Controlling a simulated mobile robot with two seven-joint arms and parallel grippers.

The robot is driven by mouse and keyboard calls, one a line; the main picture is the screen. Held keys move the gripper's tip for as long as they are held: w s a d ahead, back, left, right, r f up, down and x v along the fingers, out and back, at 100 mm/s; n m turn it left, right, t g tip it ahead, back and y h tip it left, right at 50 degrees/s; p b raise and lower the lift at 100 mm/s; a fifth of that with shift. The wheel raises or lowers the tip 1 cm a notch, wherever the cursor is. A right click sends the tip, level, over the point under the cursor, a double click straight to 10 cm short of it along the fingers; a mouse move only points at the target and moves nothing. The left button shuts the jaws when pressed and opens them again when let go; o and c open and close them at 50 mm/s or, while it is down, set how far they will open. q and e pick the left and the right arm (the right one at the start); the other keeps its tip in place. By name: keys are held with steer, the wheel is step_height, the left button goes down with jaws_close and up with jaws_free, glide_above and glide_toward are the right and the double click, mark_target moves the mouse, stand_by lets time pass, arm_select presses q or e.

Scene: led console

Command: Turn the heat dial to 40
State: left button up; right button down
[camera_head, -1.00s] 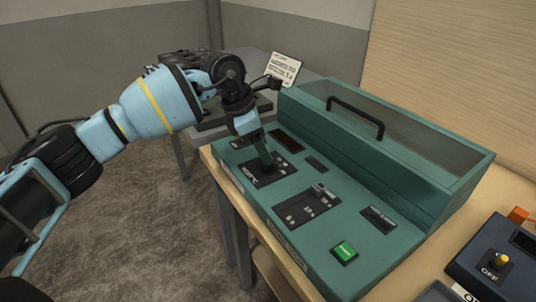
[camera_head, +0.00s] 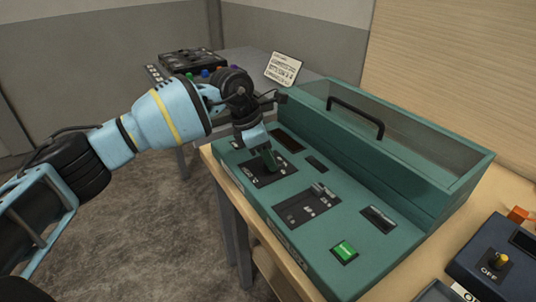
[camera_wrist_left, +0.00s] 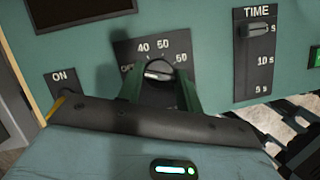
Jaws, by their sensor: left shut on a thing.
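The heat dial (camera_wrist_left: 157,70) is a dark knob with a pale bar on a dark plate in the left wrist view. Its printed marks include 40, 50 and 60, with a partly covered mark at the left. I cannot tell for sure which mark it points at. My left gripper (camera_head: 271,163) reaches down onto the dial plate (camera_head: 262,177) at the far left of the green console (camera_head: 345,210). Its two green fingers (camera_wrist_left: 160,88) are on either side of the dial, shut on it. In the head view the fingers hide the dial. My right gripper is not in view.
A TIME slider (camera_wrist_left: 256,35) is right of the dial, and an ON control (camera_wrist_left: 66,85) is left of it. A dark blue box (camera_head: 490,265) stands at the right.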

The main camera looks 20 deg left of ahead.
arm_select(q)
steer(key=shift+m, duration=0.3)
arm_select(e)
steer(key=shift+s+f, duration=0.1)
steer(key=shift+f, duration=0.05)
arm_select(q)
steer(key=m+g+b, duration=0.1)
steer(key=m, duration=0.1)
steer(key=m+g+b, duration=0.1)
steer(key=m, duration=0.1)
steer(key=shift+w+f+m+h, duration=0.1)
steer(key=shift+w+m+h, duration=0.1)
steer(key=shift+m+h, duration=0.15)
steer(key=shift+m+g+b, duration=0.6)
steer(key=shift+m+b, duration=0.1)
steer(key=shift+m, duration=0.85)
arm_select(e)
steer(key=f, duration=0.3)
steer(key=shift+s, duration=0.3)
arm_select(q)
steer(key=shift+m, duration=0.3)
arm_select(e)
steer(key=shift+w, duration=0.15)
arm_select(q)
steer(key=o, duration=0.9)
steer(key=shift+o, duration=0.3)
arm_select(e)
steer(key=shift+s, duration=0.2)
